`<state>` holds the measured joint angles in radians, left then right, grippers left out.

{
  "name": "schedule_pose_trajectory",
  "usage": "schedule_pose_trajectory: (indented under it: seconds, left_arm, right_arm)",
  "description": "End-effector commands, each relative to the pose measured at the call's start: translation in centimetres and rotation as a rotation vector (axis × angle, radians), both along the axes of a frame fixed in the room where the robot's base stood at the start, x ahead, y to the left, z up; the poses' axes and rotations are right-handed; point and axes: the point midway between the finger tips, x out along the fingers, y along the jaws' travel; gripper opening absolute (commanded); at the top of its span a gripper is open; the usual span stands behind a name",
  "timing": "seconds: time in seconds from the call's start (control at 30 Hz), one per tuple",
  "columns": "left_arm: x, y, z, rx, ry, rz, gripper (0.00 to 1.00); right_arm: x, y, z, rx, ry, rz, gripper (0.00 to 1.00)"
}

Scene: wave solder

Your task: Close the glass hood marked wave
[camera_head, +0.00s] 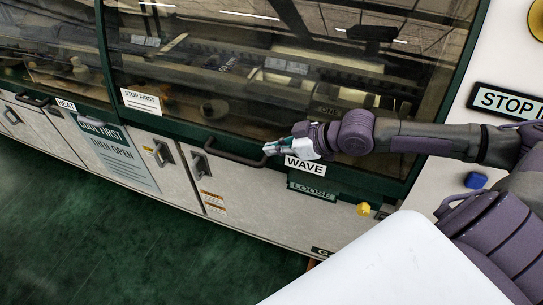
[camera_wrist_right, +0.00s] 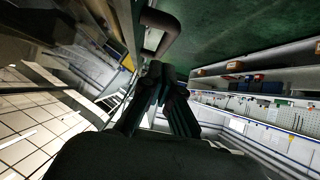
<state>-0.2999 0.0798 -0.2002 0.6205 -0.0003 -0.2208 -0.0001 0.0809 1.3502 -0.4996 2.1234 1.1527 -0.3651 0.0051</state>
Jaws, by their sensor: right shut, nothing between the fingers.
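The glass hood (camera_head: 215,85) marked WAVE is a large dark-green-framed pane in the head view. Its lower edge lies low along the cabinet front; I cannot tell whether a gap is left. Its dark bar handle (camera_head: 232,154) runs along the lower edge, left of the WAVE label (camera_head: 305,165). My right gripper (camera_head: 270,148) is shut and empty at the right end of the handle. In the right wrist view, the handle (camera_wrist_right: 160,30) shows just beyond the closed fingertips (camera_wrist_right: 162,72); I cannot tell whether they touch it. My left gripper is not in view.
A second glass hood marked HEAT (camera_head: 50,50) is at the left. A yellow knob (camera_head: 363,209) and a blue button (camera_head: 476,180) are on the right. Cabinet doors with handles are below, and the green floor (camera_head: 80,240) in front is clear.

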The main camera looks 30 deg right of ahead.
Motion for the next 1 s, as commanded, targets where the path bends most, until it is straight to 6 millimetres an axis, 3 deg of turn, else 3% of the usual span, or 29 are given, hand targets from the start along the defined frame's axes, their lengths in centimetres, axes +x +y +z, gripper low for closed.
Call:
schedule_pose_trajectory:
  seconds: [0.1,0.3,0.77,1.0]
  left_arm:
    - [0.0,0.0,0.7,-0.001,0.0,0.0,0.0]
    - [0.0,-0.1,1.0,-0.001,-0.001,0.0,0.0]
    - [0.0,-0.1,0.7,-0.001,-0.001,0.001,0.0]
    - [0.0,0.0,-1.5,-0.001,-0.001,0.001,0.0]
  right_arm:
    - [0.3,0.3,-1.8,0.003,0.002,-0.001,0.0]
    - [0.5,0.5,-3.6,-0.001,0.001,0.0,0.0]
    - [0.5,0.5,-4.4,-0.001,0.0,0.001,0.0]
    - [0.3,0.8,-8.7,-0.001,0.005,0.0,0.0]
